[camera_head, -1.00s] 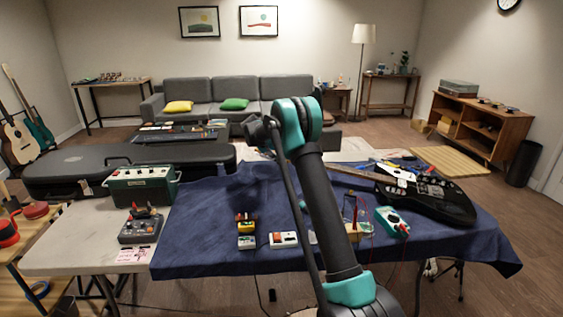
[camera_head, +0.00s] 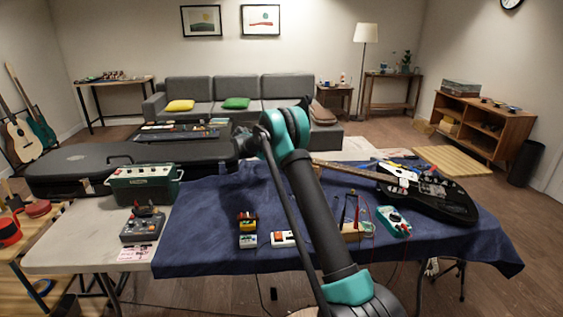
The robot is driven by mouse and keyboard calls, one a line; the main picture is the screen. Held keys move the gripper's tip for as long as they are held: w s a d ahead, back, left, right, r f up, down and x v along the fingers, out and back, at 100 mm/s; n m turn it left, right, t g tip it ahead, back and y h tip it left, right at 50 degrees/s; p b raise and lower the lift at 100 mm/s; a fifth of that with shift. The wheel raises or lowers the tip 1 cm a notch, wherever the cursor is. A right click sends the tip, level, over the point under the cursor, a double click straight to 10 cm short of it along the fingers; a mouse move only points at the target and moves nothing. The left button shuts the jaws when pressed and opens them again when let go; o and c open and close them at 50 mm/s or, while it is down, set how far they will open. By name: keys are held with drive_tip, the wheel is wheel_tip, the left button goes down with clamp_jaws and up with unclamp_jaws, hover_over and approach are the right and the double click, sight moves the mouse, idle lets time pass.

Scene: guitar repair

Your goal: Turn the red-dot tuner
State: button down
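A black electric guitar (camera_head: 447,203) lies on the right part of the blue-covered table. Its neck (camera_head: 350,171) points left toward my arm. The headstock end is behind or close beside my arm, and I cannot make out a red-dot tuner. My arm rises from the bottom of the picture, leans left and bends near the middle of the view. My gripper cannot be made out; the arm's upper joint and links are in front of that area.
The blue cloth (camera_head: 200,217) carries small pedal boxes (camera_head: 248,240), a green meter (camera_head: 393,221) with leads and a wire stand (camera_head: 350,212). A green amplifier (camera_head: 144,186) and a grey box (camera_head: 142,228) stand left. A long black case (camera_head: 70,164) lies behind. The cloth's left part is mostly clear.

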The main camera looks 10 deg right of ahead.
idle(0.5)
drive_tip(key=c, duration=2)
unclamp_jaws()
drive_tip(key=shift+a, duration=0.1)
drive_tip(key=v, duration=1.2)
